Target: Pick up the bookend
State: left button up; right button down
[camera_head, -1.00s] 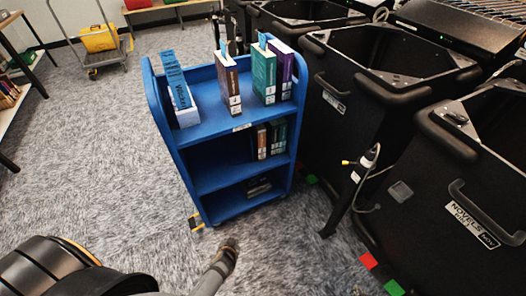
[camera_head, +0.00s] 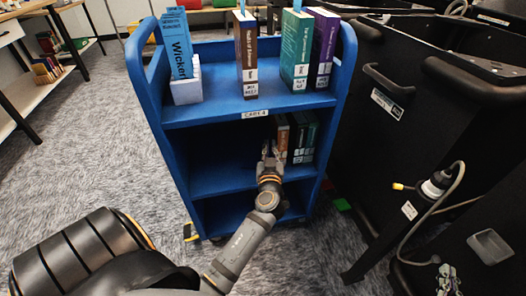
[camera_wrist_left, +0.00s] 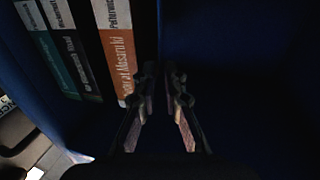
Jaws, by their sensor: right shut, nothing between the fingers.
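My left gripper (camera_head: 268,150) reaches into the middle shelf of the blue cart, just left of a short row of books (camera_head: 300,140). In the left wrist view its fingers (camera_wrist_left: 160,75) are apart, with a dark gap between them, and the books (camera_wrist_left: 75,45) stand to the left. A dark strip (camera_wrist_left: 143,25) beside the brown-orange book may be the bookend, but it is too dark to tell. A pale block (camera_head: 186,88) stands at the blue books on the top shelf.
The blue cart (camera_head: 210,112) has raised sides around the shelf opening. More books (camera_head: 297,48) stand on its top shelf. Black bins (camera_head: 440,120) stand close on the right, with a cable and handheld device (camera_head: 435,187).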

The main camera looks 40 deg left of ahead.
pick_arm(q)
jog(key=x, duration=0.6)
grip_shut()
pick_arm(e)
jog(key=shift+w+r+t, duration=0.15)
jog(key=shift+r+t, duration=0.15)
jog(key=shift+r, duration=0.35)
pick_arm(q)
jog(key=shift+r, duration=0.1)
pick_arm(e)
jog(key=shift+f, duration=0.15)
